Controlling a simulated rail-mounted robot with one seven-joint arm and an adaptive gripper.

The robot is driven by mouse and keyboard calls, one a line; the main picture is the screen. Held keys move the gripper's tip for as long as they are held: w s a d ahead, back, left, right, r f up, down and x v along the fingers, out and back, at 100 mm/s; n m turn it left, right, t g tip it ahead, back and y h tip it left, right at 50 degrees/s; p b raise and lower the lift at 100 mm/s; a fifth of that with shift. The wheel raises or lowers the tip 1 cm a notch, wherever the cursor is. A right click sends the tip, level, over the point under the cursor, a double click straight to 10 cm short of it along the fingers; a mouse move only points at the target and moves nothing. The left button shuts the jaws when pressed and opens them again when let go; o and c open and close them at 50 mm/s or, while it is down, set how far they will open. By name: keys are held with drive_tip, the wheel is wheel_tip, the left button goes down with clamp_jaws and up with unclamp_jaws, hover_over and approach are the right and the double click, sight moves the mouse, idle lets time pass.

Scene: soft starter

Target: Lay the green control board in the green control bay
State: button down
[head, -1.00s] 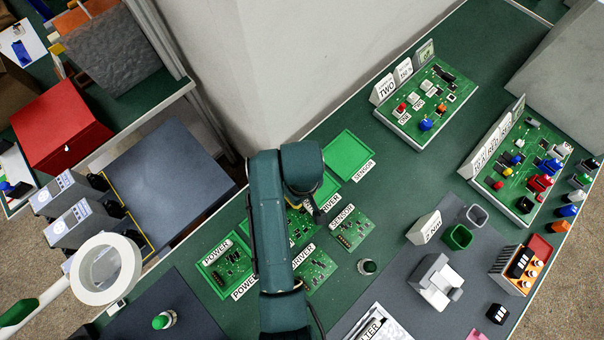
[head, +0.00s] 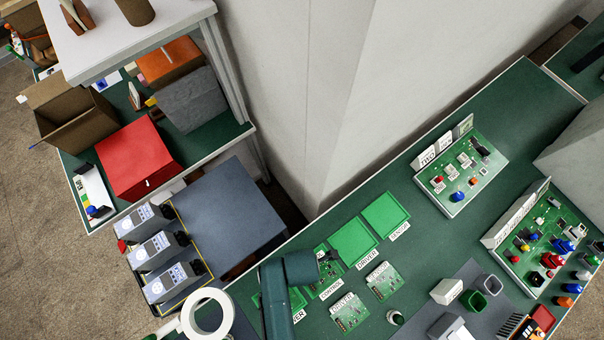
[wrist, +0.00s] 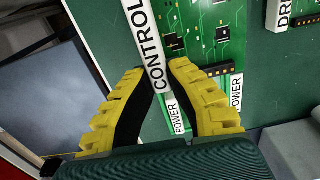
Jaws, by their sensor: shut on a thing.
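My gripper (wrist: 157,80) is shut on the upright white CONTROL label (wrist: 149,42) along one edge of the green control board (wrist: 212,38). The board extends to the right of the jaws in the wrist view. In the head view the control board (head: 323,287) appears at the control bay, with the bay's CONTROL label (head: 332,289) beside it. The board covers most of the bay. It looks larger than the power bay nearby, so it seems raised; the exact gap cannot be told. My arm hides part of the bay row.
The empty driver bay (head: 352,241) and sensor bay (head: 386,213) continue the row. Loose driver board (head: 350,314) and sensor board (head: 384,282) lie in front. POWER labels (wrist: 178,118) stand close to my jaws. A wall rises behind the table.

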drive_tip(key=shift+w+f+b, duration=0.15)
drive_tip(key=shift+f+b, duration=2.4)
drive_tip(key=shift+b, duration=0.65)
drive_tip(key=shift+f+b, duration=0.35)
drive_tip(key=shift+f, duration=0.4)
drive_tip(key=c, duration=1.1)
unclamp_jaws()
